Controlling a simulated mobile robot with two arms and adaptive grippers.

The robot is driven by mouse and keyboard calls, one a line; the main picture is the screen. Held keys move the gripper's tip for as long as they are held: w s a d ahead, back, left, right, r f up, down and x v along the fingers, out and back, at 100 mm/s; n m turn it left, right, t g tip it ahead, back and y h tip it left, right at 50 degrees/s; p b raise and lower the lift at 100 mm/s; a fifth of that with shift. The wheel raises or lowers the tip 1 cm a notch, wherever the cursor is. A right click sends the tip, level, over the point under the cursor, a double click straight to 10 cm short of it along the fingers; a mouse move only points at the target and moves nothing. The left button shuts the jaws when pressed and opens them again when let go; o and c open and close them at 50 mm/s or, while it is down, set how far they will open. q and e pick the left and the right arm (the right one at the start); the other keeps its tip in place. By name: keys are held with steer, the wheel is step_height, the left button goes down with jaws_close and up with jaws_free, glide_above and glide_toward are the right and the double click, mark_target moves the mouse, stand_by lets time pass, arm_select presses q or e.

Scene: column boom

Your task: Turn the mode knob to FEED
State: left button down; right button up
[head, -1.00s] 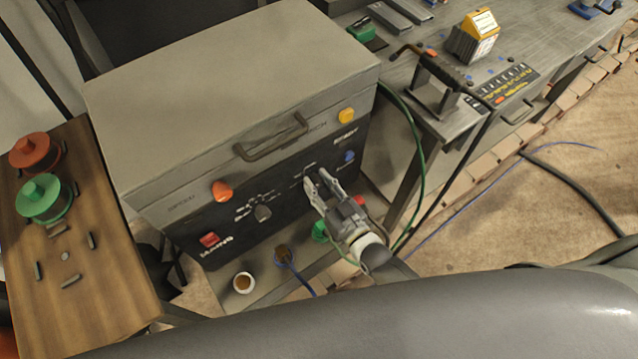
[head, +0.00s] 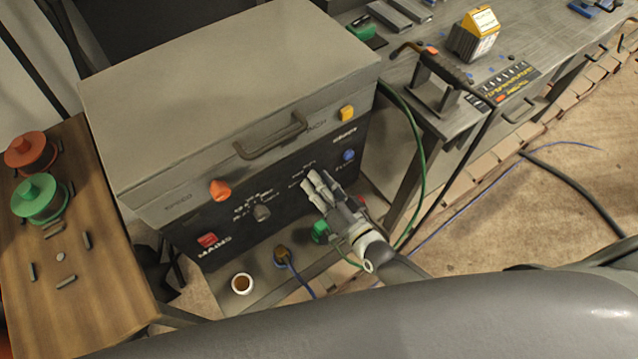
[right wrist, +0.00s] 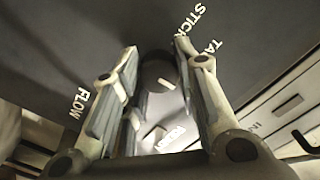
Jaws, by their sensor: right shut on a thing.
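The grey machine (head: 225,85) has a dark front panel (head: 215,225) with white lettering, knobs and lamps. My right gripper (head: 313,181) reaches up to the panel's right part and covers the knob there. In the right wrist view its fingers (right wrist: 156,75) are shut on a dark round knob (right wrist: 157,71), one on each side. STICK and a word starting TA stand beside this knob, which I take for the mode knob; FLOW is at the left. My left gripper is not in view.
A second, grey knob (head: 262,213) and a red MAINS switch (head: 207,239) are on the panel's left. A green cable (head: 420,150) hangs at the right. A wooden table (head: 90,285) with reels is left; a workbench (head: 410,60) is right.

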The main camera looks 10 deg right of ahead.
stand_by(0.3)
steer(key=o, duration=1)
steer(key=v, duration=1.2)
steer(key=shift+d, duration=0.1)
